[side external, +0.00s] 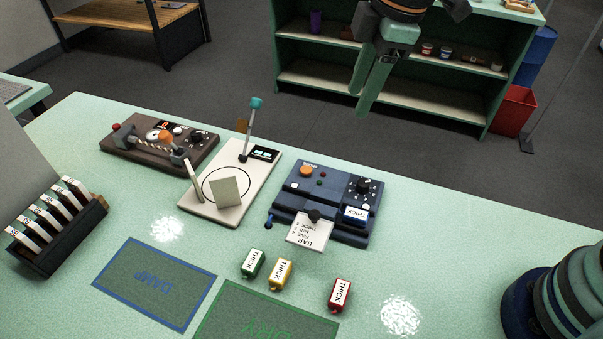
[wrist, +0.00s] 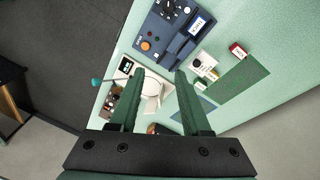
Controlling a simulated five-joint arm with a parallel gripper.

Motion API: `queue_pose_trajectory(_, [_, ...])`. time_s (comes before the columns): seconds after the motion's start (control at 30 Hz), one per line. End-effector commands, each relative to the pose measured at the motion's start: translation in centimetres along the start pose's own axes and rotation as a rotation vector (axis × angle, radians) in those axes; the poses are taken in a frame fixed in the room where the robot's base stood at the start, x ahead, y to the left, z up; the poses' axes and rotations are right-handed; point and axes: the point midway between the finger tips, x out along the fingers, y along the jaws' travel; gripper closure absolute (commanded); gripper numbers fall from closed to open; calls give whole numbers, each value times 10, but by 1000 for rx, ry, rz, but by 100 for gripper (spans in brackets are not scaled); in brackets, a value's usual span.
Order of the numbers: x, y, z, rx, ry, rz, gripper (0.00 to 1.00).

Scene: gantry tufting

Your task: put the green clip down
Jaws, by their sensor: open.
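The green clip (side external: 253,263) lies on the pale green table in the side view, with a white label reading THICK. A yellow clip (side external: 280,273) lies close to its right, and a red clip (side external: 339,295) lies farther right. My gripper (side external: 362,100) is high in the side view, well apart from the clips, with its fingers pointing down. In the wrist view its two green fingers (wrist: 160,74) stand apart with nothing held between them.
A blue device (side external: 325,202) with a BAR card, a cream plate device (side external: 228,185) and a brown device (side external: 160,143) stand along the far edge. A rack of labelled pieces (side external: 58,235) stands left. Blue (side external: 155,285) and green (side external: 262,318) outlined areas lie in front.

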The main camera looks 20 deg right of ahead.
Motion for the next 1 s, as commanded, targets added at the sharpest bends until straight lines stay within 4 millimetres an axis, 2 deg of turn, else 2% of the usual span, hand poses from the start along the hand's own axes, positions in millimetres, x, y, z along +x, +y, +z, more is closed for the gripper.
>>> queue_pose_trajectory(0.03, [11, -8, -20, -100, -12, -26, 52])
queue_pose_trajectory(0.1, [25, -19, -44, -240, -23, -56, 52])
queue_pose_trajectory(0.3, [68, -63, -108, -635, -46, -138, 52])
queue_pose_trajectory(0.5, [106, -112, -148, -949, -58, -205, 52])
queue_pose_trajectory(0.7, [124, -134, -162, -1082, -61, -233, 52])
queue_pose_trajectory(0.87, [142, -139, -159, -1093, -63, -238, 52])
queue_pose_trajectory(1.0, [166, -142, -154, -1091, -63, -237, 52])
